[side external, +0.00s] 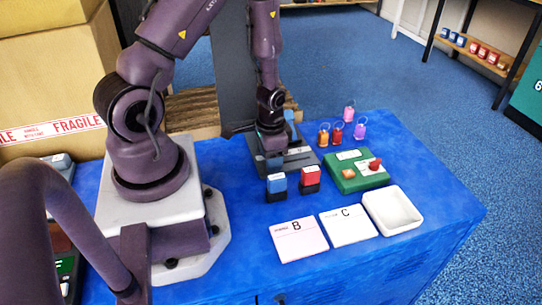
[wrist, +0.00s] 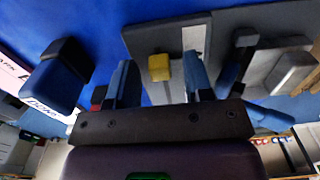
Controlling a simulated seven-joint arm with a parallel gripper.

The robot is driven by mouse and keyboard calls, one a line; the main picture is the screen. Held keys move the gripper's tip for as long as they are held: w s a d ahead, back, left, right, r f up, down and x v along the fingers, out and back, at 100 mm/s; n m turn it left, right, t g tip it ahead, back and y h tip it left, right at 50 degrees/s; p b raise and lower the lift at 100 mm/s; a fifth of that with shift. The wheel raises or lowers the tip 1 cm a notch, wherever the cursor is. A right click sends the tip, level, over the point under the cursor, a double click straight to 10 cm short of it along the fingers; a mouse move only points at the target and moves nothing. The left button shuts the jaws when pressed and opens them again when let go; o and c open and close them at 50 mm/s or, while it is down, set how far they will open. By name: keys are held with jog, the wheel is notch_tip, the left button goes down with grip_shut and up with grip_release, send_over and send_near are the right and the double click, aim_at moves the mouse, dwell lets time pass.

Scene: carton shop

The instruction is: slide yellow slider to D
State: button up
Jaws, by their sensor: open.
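The yellow slider (wrist: 160,67) shows in the wrist view as a small yellow knob on a grey panel (wrist: 148,38). It lies between the two blue fingers of my gripper (wrist: 160,80), with gaps on both sides. My gripper is open and empty. In the side view my gripper (side external: 273,158) is low over the dark grey panel (side external: 300,160), and the yellow slider is hidden there. I cannot read a letter D in either view.
A blue stamp (side external: 276,187) and a red stamp (side external: 310,179) stand in front of the panel. A green box (side external: 345,183), key tags (side external: 348,113), cards B (side external: 298,246) and C (side external: 348,232), and a white tray (side external: 370,213) lie right. A blue-handled lever (wrist: 232,70) is beside my fingers.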

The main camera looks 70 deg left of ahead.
aim_at(306, 158)
grip_shut()
jog(key=w, duration=0.9)
jog(key=shift+w, duration=0.3)
grip_release()
notch_tip(306, 158, up, 13)
jog(key=shift+s, duration=0.15)
dwell(0.4)
